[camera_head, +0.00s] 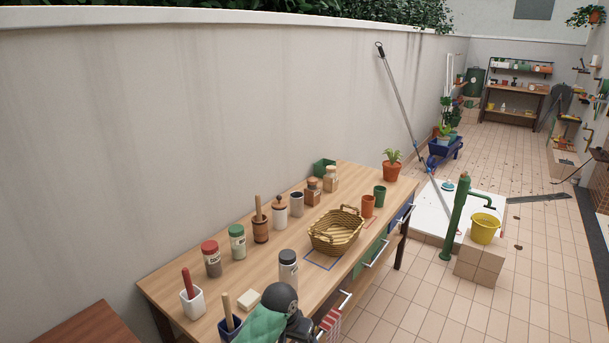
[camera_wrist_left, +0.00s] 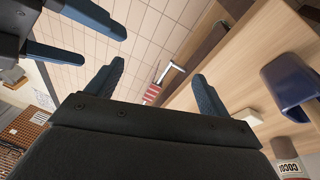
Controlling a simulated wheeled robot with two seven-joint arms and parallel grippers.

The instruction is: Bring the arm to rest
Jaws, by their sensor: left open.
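My left gripper (camera_wrist_left: 158,70) shows in the left wrist view with its two dark blue fingers apart and nothing between them. It hangs beside the wooden table edge, over the tiled floor. My right gripper (camera_wrist_left: 103,49) shows at the upper left of that view, its two fingers also apart and empty. In the head view neither gripper's fingers can be made out. A dark rounded joint and green link of my arm (camera_head: 283,298) show at the bottom, in front of the table's near edge.
The wooden table (camera_head: 323,276) holds several jars, a wicker basket (camera_head: 337,237), a white holder (camera_head: 192,303) and cups. Drawer handles (camera_wrist_left: 172,69) and a red-striped cloth (camera_wrist_left: 152,94) are close to my left gripper. A blue container (camera_wrist_left: 288,88) stands on the tabletop.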

